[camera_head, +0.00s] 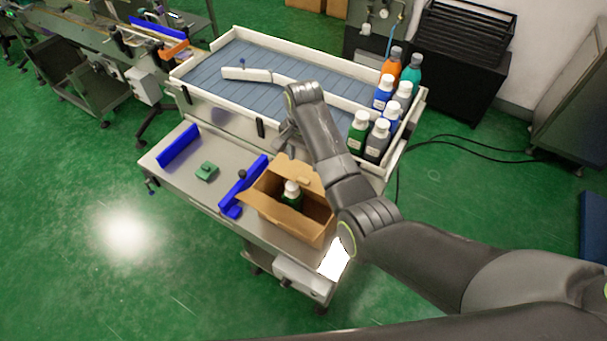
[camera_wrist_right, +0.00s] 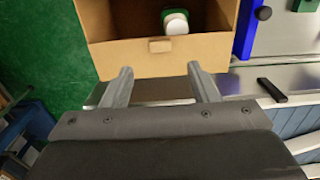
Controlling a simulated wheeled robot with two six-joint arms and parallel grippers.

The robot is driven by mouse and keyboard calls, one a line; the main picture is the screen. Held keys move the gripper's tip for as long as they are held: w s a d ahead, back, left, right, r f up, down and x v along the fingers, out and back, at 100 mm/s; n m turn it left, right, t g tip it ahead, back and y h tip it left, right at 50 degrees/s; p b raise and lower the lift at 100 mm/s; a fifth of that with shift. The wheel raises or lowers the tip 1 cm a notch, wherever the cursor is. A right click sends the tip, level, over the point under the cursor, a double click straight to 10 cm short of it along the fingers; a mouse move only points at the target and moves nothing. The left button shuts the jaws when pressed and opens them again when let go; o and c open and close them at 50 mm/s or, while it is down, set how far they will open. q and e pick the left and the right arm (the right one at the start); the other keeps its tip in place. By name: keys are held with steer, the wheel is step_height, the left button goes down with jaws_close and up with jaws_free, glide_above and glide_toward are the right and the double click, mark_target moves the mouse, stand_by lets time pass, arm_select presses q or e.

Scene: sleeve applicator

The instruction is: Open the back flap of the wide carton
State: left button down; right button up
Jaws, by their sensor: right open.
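The wide brown carton (camera_head: 290,222) stands on the metal table with its top open and a white-capped green bottle (camera_head: 291,190) inside. Its back flap (camera_head: 296,173) stands up at the rear, partly behind my arm. In the right wrist view the back flap (camera_wrist_right: 190,56) spans the near side of the carton, with a small tan tab (camera_wrist_right: 160,45) at its edge. My right gripper (camera_wrist_right: 162,84) is open and empty, its two fingertips close to the flap; contact cannot be told. My left gripper is out of view.
Blue guide rails (camera_head: 243,183) stand left of the carton, near a small green block (camera_head: 207,171). Behind is a conveyor (camera_head: 222,60) with white side walls and several bottles (camera_head: 384,95) at its right end. My right arm crosses over the carton's right side.

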mark_target(304, 180)
step_height(304, 180, down, 8)
steer(key=shift+r, duration=0.1)
steer(key=shift+c, duration=0.2)
jaws_close()
stand_by(0.4)
